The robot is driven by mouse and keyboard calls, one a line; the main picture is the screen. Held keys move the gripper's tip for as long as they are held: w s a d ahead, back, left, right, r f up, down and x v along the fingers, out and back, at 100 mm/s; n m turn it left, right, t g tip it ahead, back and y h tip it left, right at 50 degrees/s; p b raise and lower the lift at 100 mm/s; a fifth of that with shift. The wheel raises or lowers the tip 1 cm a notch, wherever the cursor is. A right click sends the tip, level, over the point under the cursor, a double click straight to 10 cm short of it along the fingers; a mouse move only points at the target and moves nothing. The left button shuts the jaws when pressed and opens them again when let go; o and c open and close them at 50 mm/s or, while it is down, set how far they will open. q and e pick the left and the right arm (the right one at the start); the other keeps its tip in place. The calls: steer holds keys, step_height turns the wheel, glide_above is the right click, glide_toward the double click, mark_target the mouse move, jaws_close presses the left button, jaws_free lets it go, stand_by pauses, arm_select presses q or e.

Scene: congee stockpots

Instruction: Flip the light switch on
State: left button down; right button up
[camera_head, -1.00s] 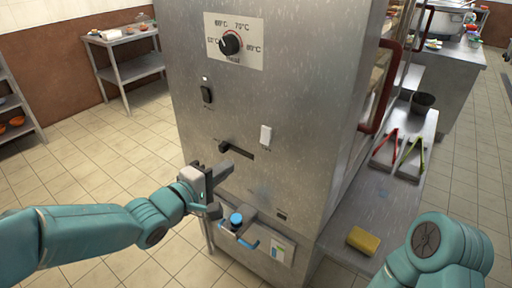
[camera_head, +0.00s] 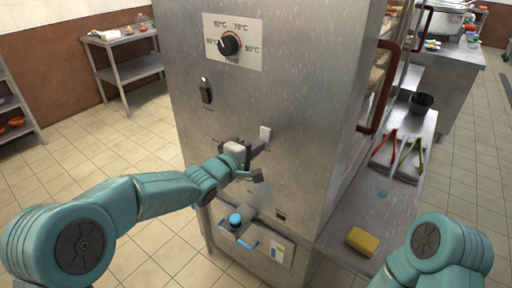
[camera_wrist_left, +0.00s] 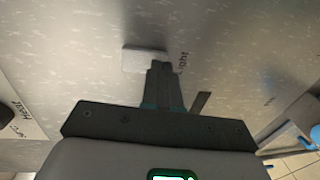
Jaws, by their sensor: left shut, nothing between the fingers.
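The light switch is a small white rocker (camera_head: 265,133) on the front of the steel cabinet (camera_head: 290,100). In the left wrist view the white switch (camera_wrist_left: 145,60) has lettering reading "Light" beside it. My left gripper (camera_head: 262,142) is shut and empty, its fingertips at the lower edge of the switch. In the left wrist view the shut fingers (camera_wrist_left: 161,68) overlap the switch's edge; I cannot tell whether they touch it. My right gripper is out of view; only part of my right arm shows at the lower right.
A black rocker switch (camera_head: 206,91) and a temperature dial (camera_head: 229,44) are on the same panel. A blue-capped valve (camera_head: 236,220) is below. A side shelf holds a yellow sponge (camera_head: 362,241), red tongs (camera_head: 384,147) and green tongs (camera_head: 409,158).

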arm_select(q)
steer(key=f+b+v, duration=0.1)
steer(key=v, duration=1.5)
steer(key=shift+t, duration=0.3)
steer(key=shift+r, duration=0.1)
